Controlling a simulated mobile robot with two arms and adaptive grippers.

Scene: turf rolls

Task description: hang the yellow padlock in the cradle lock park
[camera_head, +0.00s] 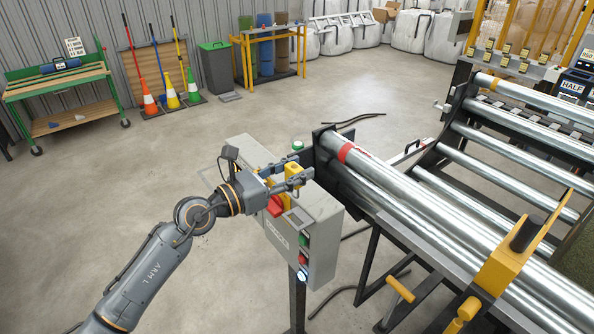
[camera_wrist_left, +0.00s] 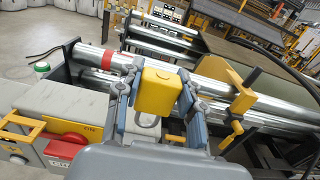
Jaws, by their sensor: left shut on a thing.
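The yellow padlock (camera_wrist_left: 157,91) is between the fingers of my left gripper (camera_wrist_left: 157,98) in the left wrist view. Its body is up and its metal shackle (camera_wrist_left: 148,121) shows below, toward the palm. In the head view my left gripper (camera_head: 298,180) is shut on the padlock (camera_head: 291,170) above the grey control box (camera_head: 318,207), near the end of the steel rollers. I cannot make out for certain which fitting is the cradle lock park. My right gripper is not in view.
The control box carries a red switch (camera_head: 275,206) on a yellow plate, plus buttons on its side. Steel rollers (camera_head: 420,215) in a dark frame lie to the right, with a yellow bracket (camera_head: 508,262) across them.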

